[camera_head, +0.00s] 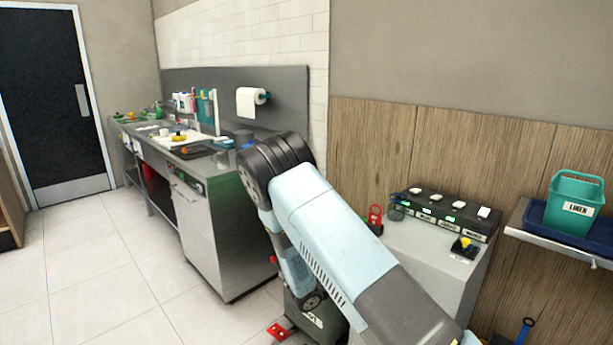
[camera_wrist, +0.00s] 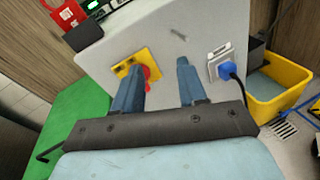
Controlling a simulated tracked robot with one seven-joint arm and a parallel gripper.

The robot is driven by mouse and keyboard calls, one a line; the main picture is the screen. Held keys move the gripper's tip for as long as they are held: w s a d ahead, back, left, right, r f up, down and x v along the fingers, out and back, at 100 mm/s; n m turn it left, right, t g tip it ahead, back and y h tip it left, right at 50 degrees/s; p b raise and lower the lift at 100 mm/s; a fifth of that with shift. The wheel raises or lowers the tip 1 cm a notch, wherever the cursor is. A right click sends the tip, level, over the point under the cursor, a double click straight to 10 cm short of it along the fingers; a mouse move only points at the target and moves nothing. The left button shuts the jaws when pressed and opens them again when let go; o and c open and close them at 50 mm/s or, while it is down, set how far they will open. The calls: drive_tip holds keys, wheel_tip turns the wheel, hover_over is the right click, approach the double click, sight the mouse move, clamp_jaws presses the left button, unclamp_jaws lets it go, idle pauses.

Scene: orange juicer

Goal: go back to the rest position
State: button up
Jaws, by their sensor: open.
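My gripper (camera_wrist: 160,68) shows in the wrist view with its two blue fingers apart and nothing between them. It faces the side of a light grey cabinet (camera_wrist: 178,35). The left finger overlaps a yellow plate with a red knob (camera_wrist: 146,72) in the picture; I cannot tell whether they touch. The right finger is left of a white socket with a blue plug (camera_wrist: 228,70). In the head view my arm is bent, its forearm hanging down behind the upper arm, and my gripper cannot be made out.
In the head view, a grey cabinet with a switch panel (camera_head: 440,213) stands right of my arm. A shelf (camera_head: 540,235) bears a teal bucket (camera_head: 573,200). A metal counter (camera_head: 205,185) stands left; the floor before it is clear. A yellow bin (camera_wrist: 262,108) shows in the wrist view.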

drive_tip(key=s+d+r+m+g+y, duration=0.4)
drive_tip(key=s+r+m, duration=0.3)
drive_tip(key=r, duration=0.4)
drive_tip(key=s+d+r+m+g+y, duration=0.2)
drive_tip(key=s+d+r+m+g, duration=0.35)
drive_tip(key=r, duration=0.55)
drive_tip(key=s+a+r+m+t+y, duration=0.2)
drive_tip(key=s+r+m+t+y, duration=0.1)
drive_tip(key=s+r, duration=0.5)
drive_tip(key=s+a+r+m+t+y, duration=0.1)
drive_tip(key=s+r+m+t+y, duration=0.3)
drive_tip(key=s, duration=1)
wheel_tip(320, 180, up, 4)
drive_tip(key=shift+a+f+m+y, duration=0.1)
drive_tip(key=shift+a+m+y, duration=0.25)
drive_tip(key=shift+m+y, duration=0.5)
